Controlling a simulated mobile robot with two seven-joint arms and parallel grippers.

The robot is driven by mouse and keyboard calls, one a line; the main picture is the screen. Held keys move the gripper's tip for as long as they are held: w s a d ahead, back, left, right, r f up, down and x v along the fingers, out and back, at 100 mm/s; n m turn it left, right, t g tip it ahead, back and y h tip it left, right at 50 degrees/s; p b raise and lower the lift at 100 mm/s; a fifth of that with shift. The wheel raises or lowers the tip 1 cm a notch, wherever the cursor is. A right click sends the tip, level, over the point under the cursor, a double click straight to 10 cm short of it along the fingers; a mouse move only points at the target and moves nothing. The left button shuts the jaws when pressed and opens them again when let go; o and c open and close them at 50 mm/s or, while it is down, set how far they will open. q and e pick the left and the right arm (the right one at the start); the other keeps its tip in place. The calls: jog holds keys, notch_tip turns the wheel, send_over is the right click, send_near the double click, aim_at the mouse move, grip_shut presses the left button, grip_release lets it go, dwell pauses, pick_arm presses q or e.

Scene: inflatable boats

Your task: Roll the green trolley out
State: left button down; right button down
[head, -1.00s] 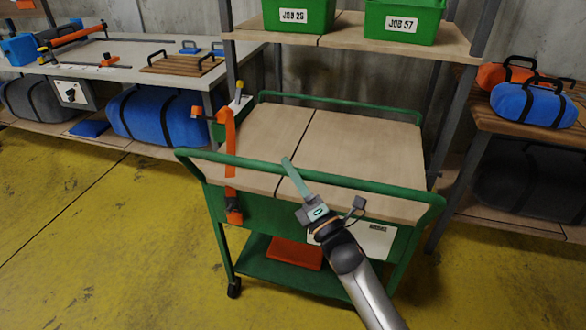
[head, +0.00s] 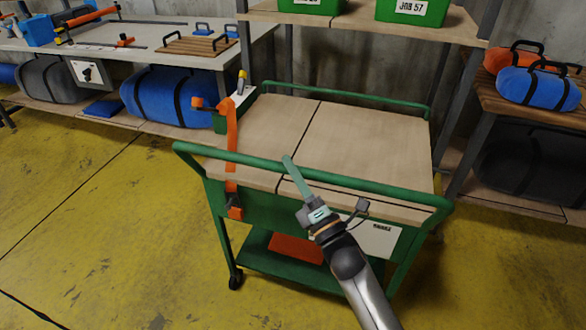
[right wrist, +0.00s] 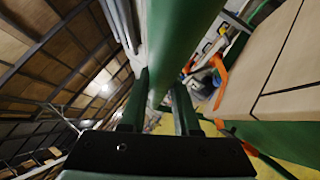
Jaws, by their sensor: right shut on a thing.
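The green trolley (head: 268,222) stands on the yellow floor in the middle of the head view, with pale wooden top panels (head: 355,147) and a green push bar (head: 400,194) along its near side. My right gripper (head: 290,168) reaches in from below and is shut on the push bar, left of its middle. In the right wrist view the bar (right wrist: 168,40) runs between the two fingers of the gripper (right wrist: 160,98). An orange strap (head: 231,150) hangs down the trolley's left part. My left gripper is not in view.
A shelf rack (head: 350,22) with green bins (head: 415,12) stands right behind the trolley. A workbench (head: 150,40) is at the back left, a wooden bench with bags (head: 540,90) at the right. Yellow floor (head: 90,220) is clear at the left and front.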

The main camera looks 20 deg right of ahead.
jog(key=shift+s+a+f, duration=0.15)
jog(key=shift+a+f, duration=0.05)
jog(key=c, duration=1)
grip_release()
jog(key=shift+o, duration=0.7)
jog(key=shift+s+r, duration=0.15)
jog(key=shift+o, duration=1)
jog(key=shift+d, duration=0.1)
jog(key=v, duration=1.2)
jog(key=shift+s+b, duration=0.15)
jog(key=shift+b, duration=0.25)
jog(key=shift+d, duration=0.1)
